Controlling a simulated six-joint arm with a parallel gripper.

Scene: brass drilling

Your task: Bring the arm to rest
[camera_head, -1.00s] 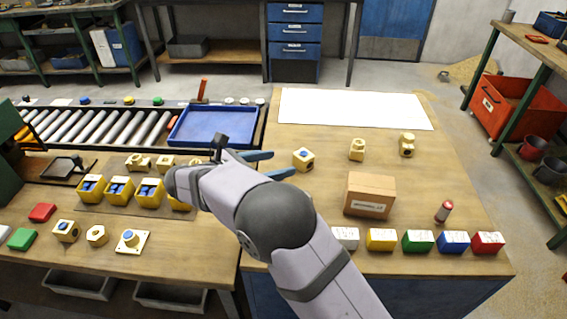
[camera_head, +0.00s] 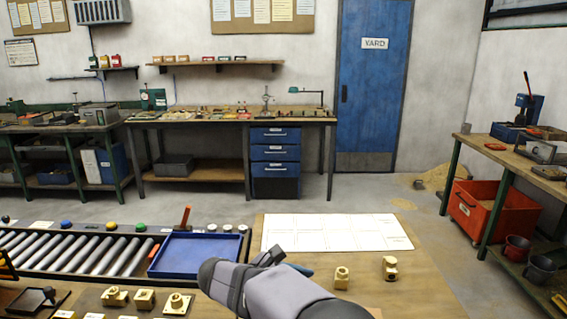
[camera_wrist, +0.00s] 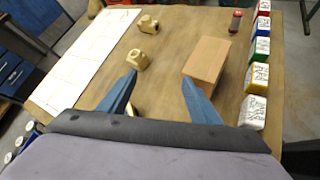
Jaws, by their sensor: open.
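My gripper (camera_wrist: 160,88) shows in the wrist view with its two blue fingers spread apart and nothing between them. It hangs above the wooden table (camera_wrist: 185,45). A small brass part (camera_wrist: 130,109) shows partly behind the left finger. Two more brass parts stand farther off, one nearer (camera_wrist: 138,60) and one beyond it (camera_wrist: 149,25). A cardboard box (camera_wrist: 208,60) stands to the right, partly behind the right finger. In the head view my forearm and wrist fill the bottom middle, and the fingers are mostly hidden.
A white marked sheet (camera_head: 335,233) lies at the table's back. A blue tray (camera_head: 197,255) sits left of my wrist, beside the roller conveyor (camera_head: 75,252). Several coloured blocks, including a green one (camera_wrist: 262,49), line the table's right side in the wrist view.

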